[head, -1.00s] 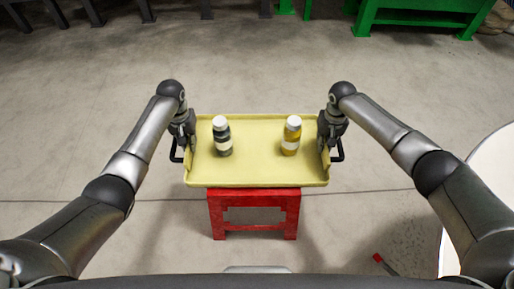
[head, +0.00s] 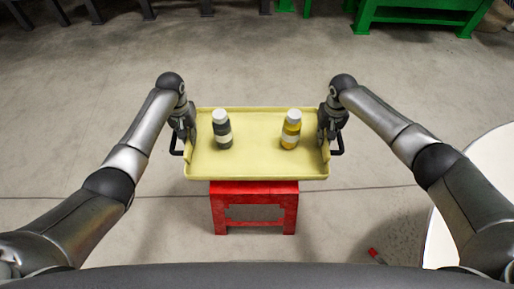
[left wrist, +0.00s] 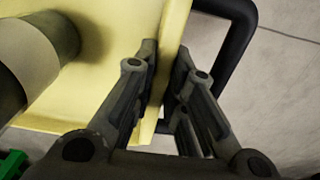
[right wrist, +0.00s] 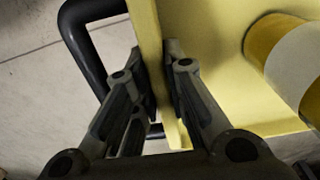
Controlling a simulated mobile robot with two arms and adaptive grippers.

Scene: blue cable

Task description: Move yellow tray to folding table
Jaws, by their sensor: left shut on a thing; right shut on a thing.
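The yellow tray (head: 256,165) is level in the head view, above and partly in front of a red stool (head: 254,190). It carries a dark bottle with a white cap (head: 222,130) and a yellow bottle with a white cap (head: 291,130), both upright. My left gripper (head: 190,135) is shut on the tray's left side wall, beside the black handle; the left wrist view shows the wall (left wrist: 172,60) between the fingers. My right gripper (head: 325,135) is shut on the right side wall, which also shows in the right wrist view (right wrist: 150,50).
A round white table top (head: 480,170) shows at the right edge, partly behind my right arm. A small red object (head: 375,255) lies on the floor near it. Green and dark furniture legs stand at the far back. The concrete floor between is clear.

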